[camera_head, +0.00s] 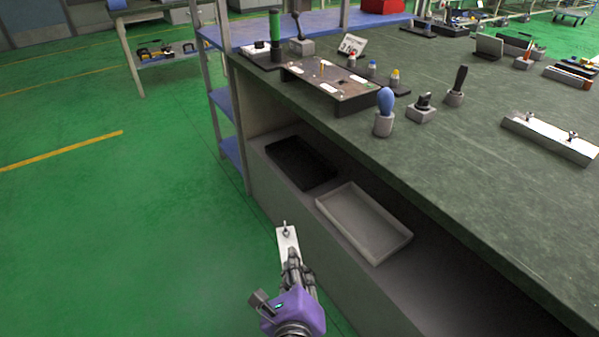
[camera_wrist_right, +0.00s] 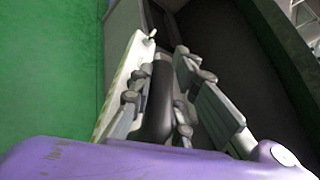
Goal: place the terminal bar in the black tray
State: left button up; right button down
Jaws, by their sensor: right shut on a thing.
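My right gripper (camera_head: 293,268) is shut on a pale terminal bar (camera_head: 286,240) with a small stud at its far end. The bar is held over the green floor, in front of the bench's open shelf. In the right wrist view the bar (camera_wrist_right: 131,72) lies along the left finger of the gripper (camera_wrist_right: 165,95); much of it is hidden by the fingers. The black tray (camera_head: 300,163) lies on the shelf under the bench top, ahead of the gripper, and looks empty. My left gripper is not in view.
A grey tray (camera_head: 363,222) lies on the shelf beside the black tray, nearer the gripper. The green bench top (camera_head: 470,190) overhangs the shelf. On it stand a fixture plate (camera_head: 325,88), several handled tools and another bar with studs (camera_head: 550,137). The floor at left is clear.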

aim_at(303, 167)
jog(key=i+j, duration=0.1)
jog(key=i, duration=1.4)
